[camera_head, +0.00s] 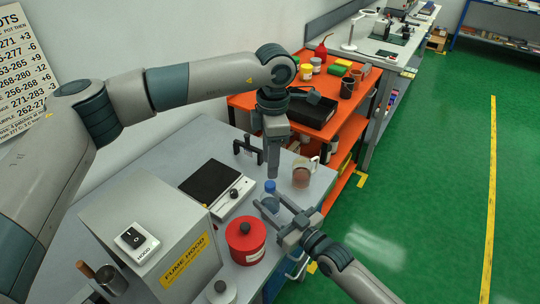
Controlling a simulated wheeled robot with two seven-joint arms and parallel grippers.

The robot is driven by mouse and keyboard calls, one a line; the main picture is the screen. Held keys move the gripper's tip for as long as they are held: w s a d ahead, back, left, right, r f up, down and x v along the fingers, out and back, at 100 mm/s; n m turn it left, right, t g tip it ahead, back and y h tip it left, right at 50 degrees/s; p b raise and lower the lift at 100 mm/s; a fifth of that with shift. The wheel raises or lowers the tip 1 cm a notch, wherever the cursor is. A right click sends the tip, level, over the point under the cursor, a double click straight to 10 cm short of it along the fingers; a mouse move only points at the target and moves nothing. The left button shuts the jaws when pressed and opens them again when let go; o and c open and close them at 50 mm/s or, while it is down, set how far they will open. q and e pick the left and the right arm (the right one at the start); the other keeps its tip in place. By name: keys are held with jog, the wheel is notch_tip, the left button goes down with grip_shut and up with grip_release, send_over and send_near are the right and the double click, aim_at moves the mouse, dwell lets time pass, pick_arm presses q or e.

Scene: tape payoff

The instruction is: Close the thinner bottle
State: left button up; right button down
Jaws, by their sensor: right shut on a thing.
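The bottle with the blue cap, which I take as the thinner bottle (270,204), is near the front right of the grey bench, partly hidden by my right gripper. Its blue cap (270,186) shows above the body; I cannot tell whether it sits on the neck or just over it. My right gripper (268,202) reaches in from the lower right and is shut on the bottle's body. My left gripper (272,175) points straight down directly over the cap, its tips at or very near it. Its fingers show edge-on, so their opening is unclear.
A red canister (245,240) stands just in front of the bottle. A white hotplate (232,197) with a black top is to the left, and a brownish jar (301,174) is close behind right. The fume hood box (155,235) fills the front left. An orange cart (335,125) stands behind.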

aim_at(270, 183)
pick_arm(q)
jog(key=n, duration=0.7)
jog(key=shift+r+n, duration=0.3)
jog(key=n, duration=0.6)
jog(key=shift+r, duration=0.2)
jog(key=shift+f, duration=0.1)
jog(key=shift+f, duration=3.95)
grip_shut()
